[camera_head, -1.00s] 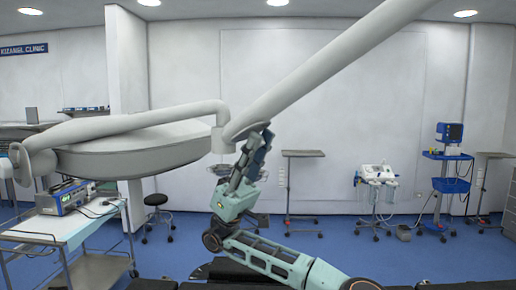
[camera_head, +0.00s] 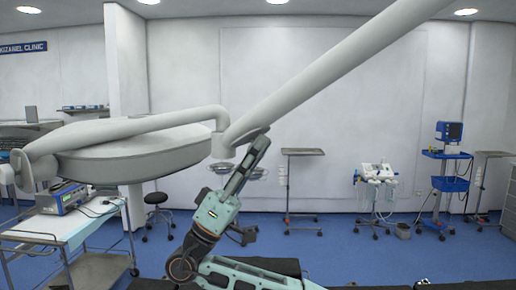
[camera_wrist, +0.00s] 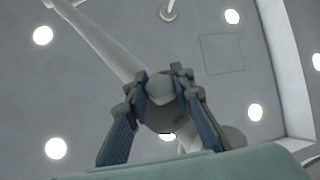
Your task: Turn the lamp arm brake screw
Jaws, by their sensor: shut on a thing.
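The grey surgical lamp has a large round head (camera_head: 130,155) at left and a long thick arm (camera_head: 325,75) running up to the right. They meet at a joint (camera_head: 222,146) near the picture's middle. My gripper (camera_head: 255,138) reaches up from below to the right side of this joint. In the wrist view, my gripper (camera_wrist: 162,85) has its two dark fingers on either side of a rounded grey piece at the joint, closed on it. This appears to be the brake screw (camera_wrist: 160,87); its outline is not clear, and in the head view my fingers hide it.
A white cart (camera_head: 75,222) with a blue device stands at lower left. The air right of my gripper, below the lamp arm, is free.

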